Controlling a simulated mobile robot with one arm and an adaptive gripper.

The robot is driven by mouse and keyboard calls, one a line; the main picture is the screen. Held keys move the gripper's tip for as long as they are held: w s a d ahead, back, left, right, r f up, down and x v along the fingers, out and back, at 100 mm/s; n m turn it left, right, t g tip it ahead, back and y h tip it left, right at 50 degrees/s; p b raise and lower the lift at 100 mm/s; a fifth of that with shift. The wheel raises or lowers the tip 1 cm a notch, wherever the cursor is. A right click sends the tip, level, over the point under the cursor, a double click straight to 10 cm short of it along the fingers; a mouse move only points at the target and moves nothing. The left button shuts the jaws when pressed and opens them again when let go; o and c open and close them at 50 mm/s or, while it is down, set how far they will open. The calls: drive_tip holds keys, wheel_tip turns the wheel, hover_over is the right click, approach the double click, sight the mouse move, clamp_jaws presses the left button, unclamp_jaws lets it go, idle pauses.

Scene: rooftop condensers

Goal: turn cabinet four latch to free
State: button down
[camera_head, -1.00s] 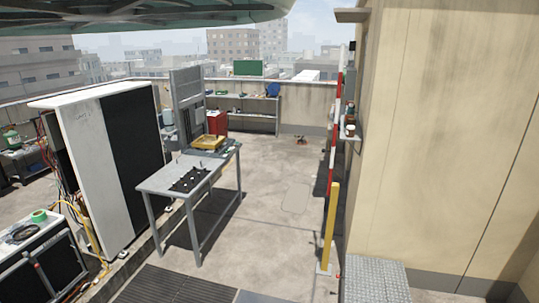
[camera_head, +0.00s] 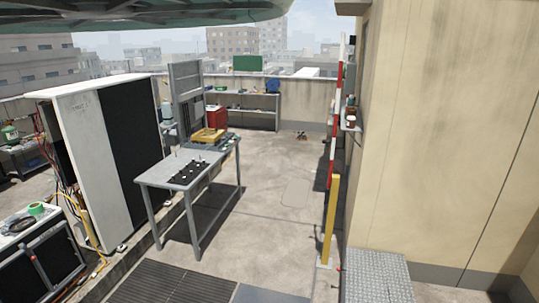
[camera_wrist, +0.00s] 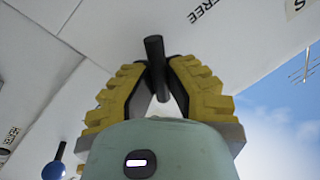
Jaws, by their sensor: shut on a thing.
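In the wrist view, my gripper (camera_wrist: 158,100) has yellow ridged fingers closed around a dark, rod-like latch handle (camera_wrist: 154,50). The handle sticks up between the fingertips, and its lower end is hidden by the gripper. It stands against a white panel (camera_wrist: 110,22). The word FREE (camera_wrist: 204,12) is printed on the panel, up and to the right of the handle. I cannot read which cabinet number this is. My gripper does not show in the head view.
A blue ball knob (camera_wrist: 53,171) shows at the lower left of the wrist view. In the head view, a white cabinet (camera_head: 88,108) stands left of a grey table (camera_head: 150,178). A yellow post (camera_head: 329,222) stands right. Open floor (camera_head: 265,220) lies between.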

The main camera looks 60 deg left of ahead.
drive_tip(key=m+b, duration=0.1)
drive_tip(key=m, duration=0.1)
drive_tip(key=m+h+b, duration=0.1)
drive_tip(key=m, duration=0.2)
drive_tip(key=m+b, duration=0.1)
drive_tip(key=m, duration=0.1)
drive_tip(key=shift+s+f, duration=0.1)
drive_tip(key=shift+f, duration=0.15)
drive_tip(key=m+h, duration=0.1)
drive_tip(key=m, duration=0.2)
drive_tip(key=m+g+b, duration=0.1)
drive_tip(key=m, duration=0.2)
drive_tip(key=shift+d+f+g+h, duration=0.1)
drive_tip(key=shift+g+h, duration=0.2)
drive_tip(key=shift+h, duration=0.1)
drive_tip(key=shift+m, duration=0.6)
drive_tip(key=c, duration=1)
unclamp_jaws()
drive_tip(key=shift+s, duration=0.1)
drive_tip(key=v, duration=1.2)
